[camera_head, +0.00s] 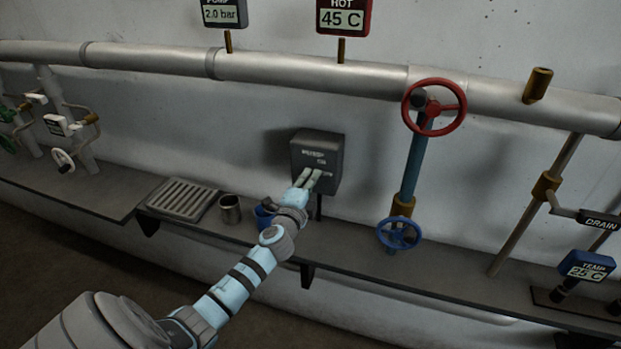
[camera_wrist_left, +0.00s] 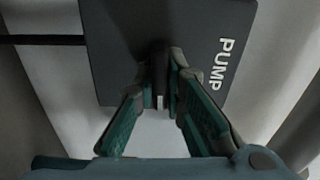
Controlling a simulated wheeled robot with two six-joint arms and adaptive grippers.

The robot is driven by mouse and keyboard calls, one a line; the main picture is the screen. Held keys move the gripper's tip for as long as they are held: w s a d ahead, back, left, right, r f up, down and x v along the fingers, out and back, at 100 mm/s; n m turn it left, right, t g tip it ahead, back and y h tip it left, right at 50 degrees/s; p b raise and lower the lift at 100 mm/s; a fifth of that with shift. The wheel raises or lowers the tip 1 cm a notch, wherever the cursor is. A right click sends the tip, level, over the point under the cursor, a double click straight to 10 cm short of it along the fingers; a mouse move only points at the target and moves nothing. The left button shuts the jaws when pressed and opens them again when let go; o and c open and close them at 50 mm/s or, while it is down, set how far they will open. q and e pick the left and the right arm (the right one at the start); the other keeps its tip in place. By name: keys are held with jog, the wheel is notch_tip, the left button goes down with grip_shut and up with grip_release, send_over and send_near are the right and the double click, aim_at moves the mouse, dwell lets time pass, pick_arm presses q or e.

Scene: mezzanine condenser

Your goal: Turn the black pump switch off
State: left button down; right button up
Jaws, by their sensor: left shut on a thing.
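The dark grey pump switch box (camera_head: 325,148) is on the wall at the middle of the head view. The left wrist view shows its dark face (camera_wrist_left: 115,45) close up, with the word PUMP on it. A small black lever (camera_wrist_left: 159,62) stands out from that face. My left gripper (camera_head: 311,178) reaches the lower part of the box. In the left wrist view its green-sided fingers (camera_wrist_left: 160,88) are closed on the lever, one on each side. The lever's exact angle is hard to tell. My right gripper is in neither view.
A red handwheel (camera_head: 434,108) and a blue handwheel (camera_head: 399,233) are to the right of the box. A metal cup (camera_head: 230,209), a blue cup (camera_head: 264,216) and a slotted tray (camera_head: 181,199) stand on the shelf near my arm. A thick pipe (camera_head: 300,70) runs above.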

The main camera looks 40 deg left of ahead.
pick_arm(q)
jog(key=shift+f+m, duration=0.15)
jog(key=shift+m, duration=0.35)
jog(key=c, duration=1.7)
grip_release()
jog(key=shift+o, duration=0.2)
jog(key=v, duration=1.2)
